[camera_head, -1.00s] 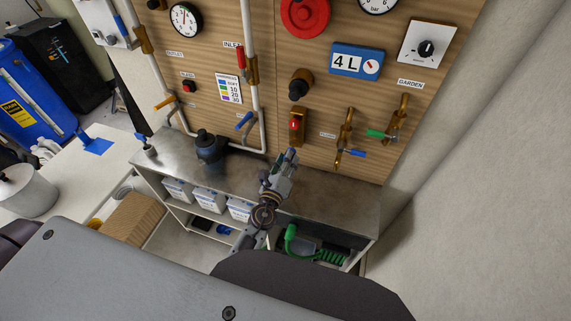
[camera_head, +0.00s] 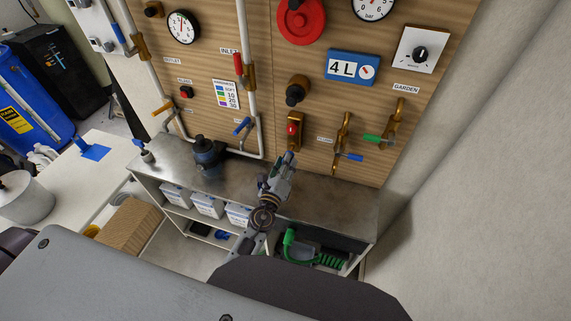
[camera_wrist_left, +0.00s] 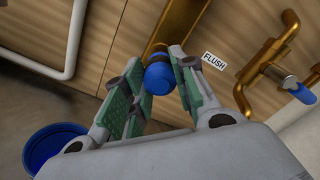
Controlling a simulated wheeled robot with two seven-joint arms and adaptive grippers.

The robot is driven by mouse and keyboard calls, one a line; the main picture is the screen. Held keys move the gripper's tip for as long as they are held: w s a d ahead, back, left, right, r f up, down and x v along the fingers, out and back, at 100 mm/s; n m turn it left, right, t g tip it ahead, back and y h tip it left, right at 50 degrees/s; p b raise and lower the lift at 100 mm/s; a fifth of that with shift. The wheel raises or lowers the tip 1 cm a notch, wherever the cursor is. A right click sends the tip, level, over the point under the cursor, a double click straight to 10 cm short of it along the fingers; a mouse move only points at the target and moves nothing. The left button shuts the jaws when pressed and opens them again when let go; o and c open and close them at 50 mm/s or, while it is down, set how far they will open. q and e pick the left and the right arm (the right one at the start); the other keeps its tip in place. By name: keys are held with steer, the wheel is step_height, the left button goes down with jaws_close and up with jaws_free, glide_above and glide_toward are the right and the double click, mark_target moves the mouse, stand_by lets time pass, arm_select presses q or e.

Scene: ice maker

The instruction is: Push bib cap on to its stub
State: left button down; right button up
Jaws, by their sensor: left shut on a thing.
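In the left wrist view a blue cap (camera_wrist_left: 158,77) sits between the green-padded fingers of my left gripper (camera_wrist_left: 158,90), which is shut on it. Behind the cap is a dark ring, then a brass fitting (camera_wrist_left: 182,22) on the wooden panel. The cap lines up with the fitting's lower end; I cannot tell whether it is seated on a stub. In the head view my left gripper (camera_head: 289,157) is just below this brass fitting, which has a red part (camera_head: 293,130). The cap is hidden there. My right gripper is not in view.
A brass tap with a blue handle (camera_head: 348,156) is close on the right, beside the FLUSH label (camera_wrist_left: 214,60). A green-handled tap (camera_head: 373,138) is further right. A metal bench top (camera_head: 330,195) lies below. A dark housing (camera_head: 207,152) stands to the left.

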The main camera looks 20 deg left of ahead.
arm_select(q)
steer(key=shift+w+r+p, duration=0.1)
steer(key=shift+w+p, duration=0.2)
steer(key=shift+w, duration=1.15)
stand_by(1.2)
steer(key=c, duration=1.1)
jaws_free()
steer(key=shift+s+a, duration=0.2)
steer(key=shift+s, duration=5.8)
